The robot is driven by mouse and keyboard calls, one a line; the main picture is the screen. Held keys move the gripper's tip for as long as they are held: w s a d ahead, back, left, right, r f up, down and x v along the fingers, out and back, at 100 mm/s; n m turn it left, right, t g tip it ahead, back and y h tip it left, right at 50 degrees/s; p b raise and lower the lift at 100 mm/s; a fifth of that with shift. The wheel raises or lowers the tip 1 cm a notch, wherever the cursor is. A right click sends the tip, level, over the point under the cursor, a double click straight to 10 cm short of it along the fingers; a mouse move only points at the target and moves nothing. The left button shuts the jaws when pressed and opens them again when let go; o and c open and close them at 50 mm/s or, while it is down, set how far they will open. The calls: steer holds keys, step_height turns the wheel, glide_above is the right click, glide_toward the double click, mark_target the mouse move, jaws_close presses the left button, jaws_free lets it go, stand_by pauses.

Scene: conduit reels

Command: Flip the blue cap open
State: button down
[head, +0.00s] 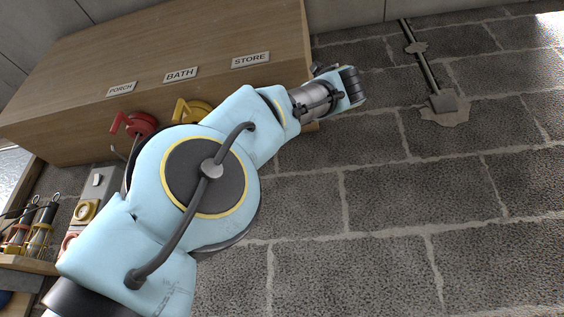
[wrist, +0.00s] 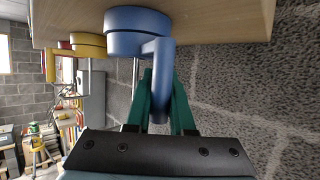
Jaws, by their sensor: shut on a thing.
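In the wrist view the blue cap (wrist: 138,27) is a round disc on the wooden box face, with a bent lever (wrist: 161,75) sticking out from it. The green fingers of my gripper (wrist: 161,93) stand on both sides of the lever, and the gripper is shut on it. The cap lies against the face, so it looks closed.
A yellow cap (head: 192,110) and a red cap (head: 136,124) with similar levers sit beside it on the wooden box (head: 200,40), under BATH and PORCH labels. Lanterns (head: 38,235) stand at lower left. The stone wall (head: 400,190) at right is bare, with a conduit (head: 425,65) higher up.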

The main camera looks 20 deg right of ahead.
steer(key=shift+w, duration=0.15)
stand_by(0.4)
steer(key=c, duration=0.8)
jaws_free()
steer(key=shift+o, duration=0.2)
steer(key=b+v, duration=0.4)
steer(key=v, duration=0.6)
steer(key=shift+s+f, duration=0.2)
steer(key=shift+s, duration=0.15)
